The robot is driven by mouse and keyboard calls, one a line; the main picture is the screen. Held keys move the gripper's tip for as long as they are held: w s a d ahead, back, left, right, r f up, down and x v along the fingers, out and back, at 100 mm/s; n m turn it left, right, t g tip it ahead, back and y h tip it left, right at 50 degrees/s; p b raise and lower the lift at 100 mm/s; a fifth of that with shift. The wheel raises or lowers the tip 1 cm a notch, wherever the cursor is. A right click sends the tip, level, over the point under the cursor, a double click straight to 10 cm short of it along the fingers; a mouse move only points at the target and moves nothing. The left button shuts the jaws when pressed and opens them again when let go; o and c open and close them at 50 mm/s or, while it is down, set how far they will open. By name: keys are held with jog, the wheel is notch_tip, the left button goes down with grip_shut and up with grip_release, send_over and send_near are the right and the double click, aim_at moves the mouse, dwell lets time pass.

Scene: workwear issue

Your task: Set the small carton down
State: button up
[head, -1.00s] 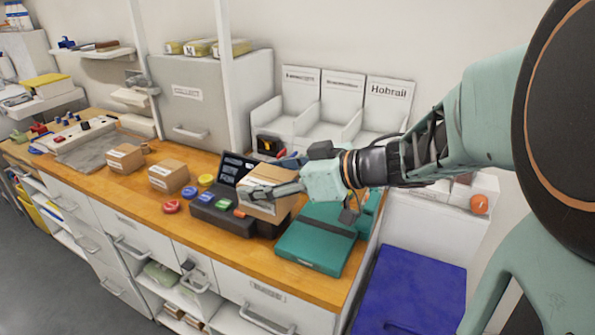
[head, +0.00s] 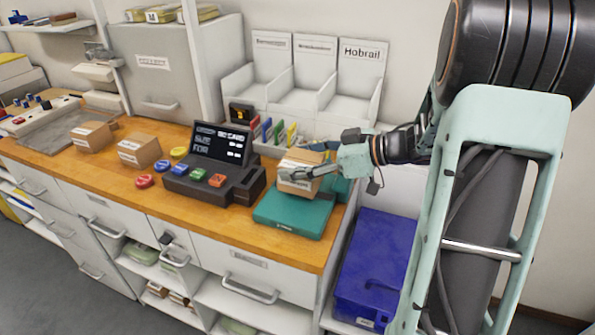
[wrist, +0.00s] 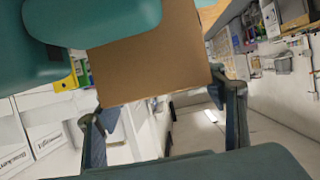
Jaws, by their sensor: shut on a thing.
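The small carton (head: 300,177) is a brown cardboard box. My gripper (head: 308,174) is shut on it and holds it over the teal flat plate (head: 290,219) at the right end of the counter. I cannot tell whether its underside touches the plate. In the wrist view the carton (wrist: 148,62) fills the upper middle, between the two fingers. Part of it is hidden there by teal parts in front.
A dark console (head: 215,170) with coloured buttons stands left of the plate. Two other cartons, one labelled (head: 139,150) and one further left (head: 91,137), sit on the wooden counter (head: 120,181). White bins (head: 345,90) stand behind. A blue bin (head: 372,265) is at the right.

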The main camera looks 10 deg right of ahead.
jog(key=shift+f, duration=1.35)
jog(key=shift+f, duration=0.15)
jog(key=o, duration=1.3)
jog(key=shift+d+r, duration=0.1)
jog(key=shift+r, duration=0.15)
jog(key=p+v, duration=0.1)
jog(key=v, duration=1)
jog(key=shift+s+d+r, duration=0.1)
jog(key=shift+s+d, duration=0.15)
